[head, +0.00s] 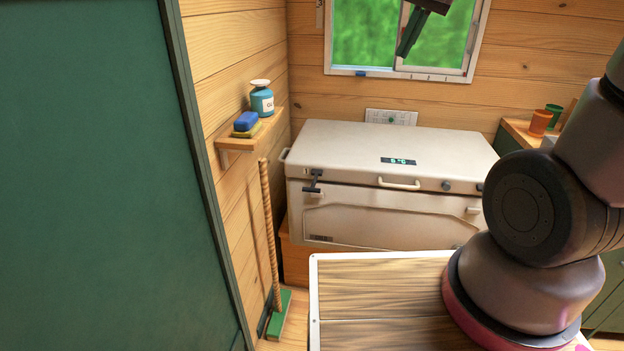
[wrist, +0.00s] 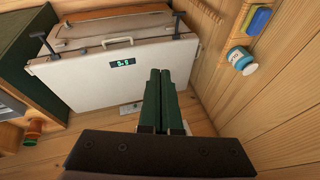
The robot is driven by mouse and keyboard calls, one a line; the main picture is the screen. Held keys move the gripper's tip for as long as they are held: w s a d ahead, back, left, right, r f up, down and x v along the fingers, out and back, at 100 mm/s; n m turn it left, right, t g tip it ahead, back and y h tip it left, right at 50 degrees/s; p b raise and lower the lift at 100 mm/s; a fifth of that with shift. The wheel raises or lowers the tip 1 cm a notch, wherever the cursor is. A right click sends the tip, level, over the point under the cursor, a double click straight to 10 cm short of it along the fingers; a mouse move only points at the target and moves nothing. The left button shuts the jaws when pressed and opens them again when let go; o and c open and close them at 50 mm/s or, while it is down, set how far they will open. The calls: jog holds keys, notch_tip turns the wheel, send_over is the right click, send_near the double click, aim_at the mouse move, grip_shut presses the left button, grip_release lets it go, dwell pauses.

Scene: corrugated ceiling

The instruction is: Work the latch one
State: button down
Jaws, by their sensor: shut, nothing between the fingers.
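A cream cooler box (head: 345,220) stands against the back wall with its lid down. A black T-shaped latch (head: 313,181) hangs at its front left corner, by a small mark that looks like a 1. In the wrist view, which is turned round, this latch (wrist: 178,26) is at the upper right, and another dark latch (wrist: 43,42) is at the upper left. In the head view the cooler's right end is partly behind my arm. My gripper (head: 402,54) is high before the window, apart from the cooler. Its green fingers (wrist: 163,72) are together and empty.
A wall shelf (head: 250,136) left of the cooler holds a bottle (head: 262,100) and a blue sponge (head: 246,121). A broom (head: 268,235) leans below it. A green panel (head: 95,180) fills the left. Orange and green cups (head: 541,122) stand at right. A wooden-topped surface (head: 375,295) is in front.

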jog(key=w+a+f+g, duration=0.2)
jog(key=w+a+f, duration=0.4)
jog(key=w+f, duration=0.15)
jog(key=n+g+h, duration=0.2)
send_over(311, 188)
jog(key=s, duration=0.1)
notch_tip(311, 188, down, 22)
jog(key=r, duration=0.1)
jog(key=f, duration=1.4)
jog(key=shift+w+f, duration=0.3)
jog(key=shift+w, duration=0.1)
jog(key=shift+f, duration=0.1)
